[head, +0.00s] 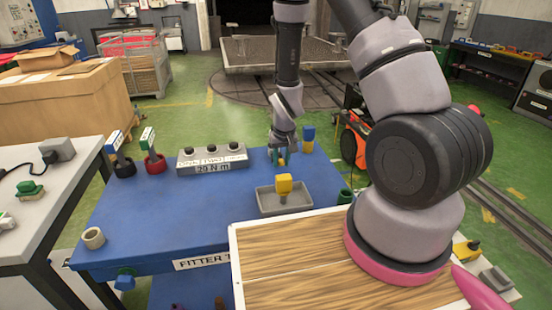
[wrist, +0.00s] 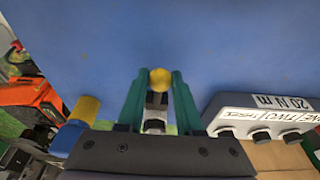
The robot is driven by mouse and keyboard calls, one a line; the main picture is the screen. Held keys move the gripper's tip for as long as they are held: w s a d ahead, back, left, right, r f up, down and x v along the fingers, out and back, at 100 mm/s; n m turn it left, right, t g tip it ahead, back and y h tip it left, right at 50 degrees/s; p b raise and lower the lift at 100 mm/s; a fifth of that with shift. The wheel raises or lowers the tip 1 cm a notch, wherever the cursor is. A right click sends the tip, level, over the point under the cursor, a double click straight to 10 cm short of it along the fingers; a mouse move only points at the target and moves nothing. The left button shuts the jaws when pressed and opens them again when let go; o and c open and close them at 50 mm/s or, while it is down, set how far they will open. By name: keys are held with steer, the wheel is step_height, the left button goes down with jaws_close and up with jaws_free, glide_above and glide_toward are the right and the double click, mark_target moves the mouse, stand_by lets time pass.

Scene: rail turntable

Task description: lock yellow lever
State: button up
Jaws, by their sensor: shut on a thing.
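My gripper (head: 281,154) is over the back right of the blue table, pointing down. In the wrist view its green fingers (wrist: 158,102) are shut on a small grey piece with a round yellow end (wrist: 160,79); what it is I cannot tell. A yellow block-shaped handle (head: 284,184) stands upright in a grey tray (head: 264,205), in front of my gripper. Another yellow piece (head: 466,249) is at the lower right, beyond the wooden top, partly hidden by my arm. I cannot tell which of these, if any, is the yellow lever.
A blue and yellow cylinder (head: 308,138) stands close to my gripper; it also shows in the wrist view (wrist: 80,115). A grey box with black knobs (head: 212,158) is at the back of the blue table (head: 150,215). The table's middle left is clear.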

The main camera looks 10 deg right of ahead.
steer(key=shift+w+r, duration=0.2)
steer(key=shift+r, duration=0.3)
steer(key=shift+w+r, duration=0.35)
steer(key=shift+r, duration=0.4)
steer(key=shift+w+r, duration=0.5)
steer(key=shift+r, duration=0.15)
